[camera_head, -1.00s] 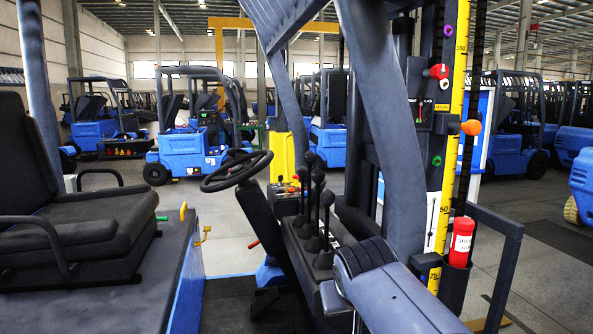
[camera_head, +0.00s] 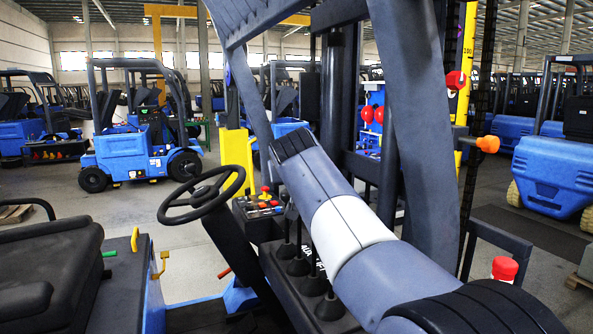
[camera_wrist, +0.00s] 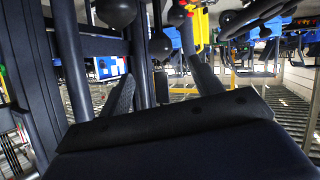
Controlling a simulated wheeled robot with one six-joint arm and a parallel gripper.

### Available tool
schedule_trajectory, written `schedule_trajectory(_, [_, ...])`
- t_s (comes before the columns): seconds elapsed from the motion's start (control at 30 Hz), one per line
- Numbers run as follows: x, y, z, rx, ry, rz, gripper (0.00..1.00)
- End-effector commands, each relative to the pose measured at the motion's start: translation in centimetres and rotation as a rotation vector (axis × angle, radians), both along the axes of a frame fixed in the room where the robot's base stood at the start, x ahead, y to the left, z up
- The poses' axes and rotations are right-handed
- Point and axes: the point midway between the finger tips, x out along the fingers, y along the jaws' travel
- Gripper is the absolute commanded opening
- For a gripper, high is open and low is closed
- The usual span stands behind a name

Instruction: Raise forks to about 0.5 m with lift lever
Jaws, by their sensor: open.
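A row of black levers (camera_head: 297,265) stands on the dark console right of the steering wheel; the upper parts of some are hidden behind my arm. I cannot tell which one is the lift lever. In the wrist view, black ball knobs (camera_wrist: 160,46) on thin stems show near the top, beyond the fingers. A yellow height scale (camera_head: 466,60) runs up the mast, partly covered. The forks are not visible.
The steering wheel (camera_head: 201,194) and seat (camera_head: 50,265) are left of the console. A thick dark frame post (camera_head: 415,120) stands right of my arm. A red container (camera_head: 505,268) sits low by the mast. Other blue forklifts (camera_head: 135,150) stand behind.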

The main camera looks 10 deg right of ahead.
Motion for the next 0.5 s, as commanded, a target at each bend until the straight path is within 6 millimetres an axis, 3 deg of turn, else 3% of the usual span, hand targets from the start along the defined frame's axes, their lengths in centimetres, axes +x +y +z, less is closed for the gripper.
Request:
schedule_trajectory(0.3, [5.3,-1.3,-2.4,-0.001,0.003,-0.001,0.62])
schedule_trajectory(0.5, [7.2,-1.8,-3.4,0.000,0.002,-0.001,0.62])
